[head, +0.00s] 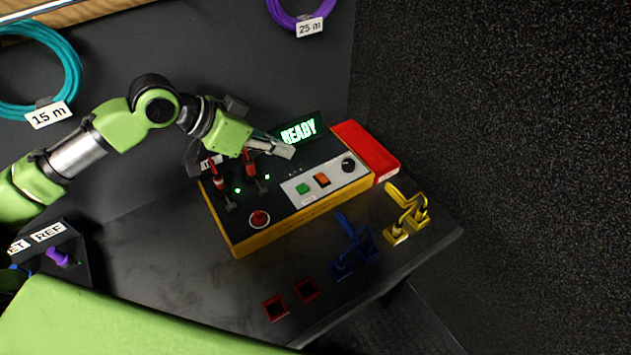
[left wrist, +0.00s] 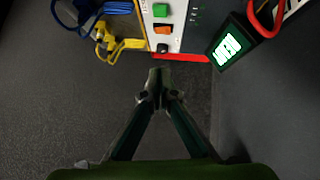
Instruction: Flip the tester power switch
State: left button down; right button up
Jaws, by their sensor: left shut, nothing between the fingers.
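The tester (head: 285,219) is a yellow box with a black top on the dark table. Its light panel carries an orange rocker switch (head: 322,180), a green button (head: 303,189) and a black knob (head: 348,165). The display (head: 299,132) reads READY in green. My left gripper (head: 287,151) is shut and empty above the tester, in front of the display and apart from the rocker. In the left wrist view, the shut fingertips (left wrist: 160,76) point toward the knob (left wrist: 162,47), with the orange rocker (left wrist: 162,29) beyond it. My right gripper is not in view.
Red plugs (head: 218,178) and a round red button (head: 259,218) are at the tester's left. A red tray (head: 372,147) adjoins its right end. Blue connectors (head: 353,248), yellow connectors (head: 405,215) and red square sockets (head: 275,307) lie in front. A dark wall stands right.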

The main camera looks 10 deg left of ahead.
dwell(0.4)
pick_arm(q)
jog(key=p, duration=0.2)
send_over(327, 178)
jog(key=s+a, duration=0.1)
jog(key=a, duration=0.1)
jog(key=f, duration=0.7)
jog(key=shift+s+a, duration=0.1)
jog(key=shift+a, duration=0.1)
jog(key=f, duration=0.2)
jog(key=shift+s+f+p, duration=0.2)
jog(key=shift+f+p, duration=0.1)
jog(key=shift+p, duration=0.05)
jog(key=shift+s+f, duration=0.1)
jog(key=shift+f, duration=0.6)
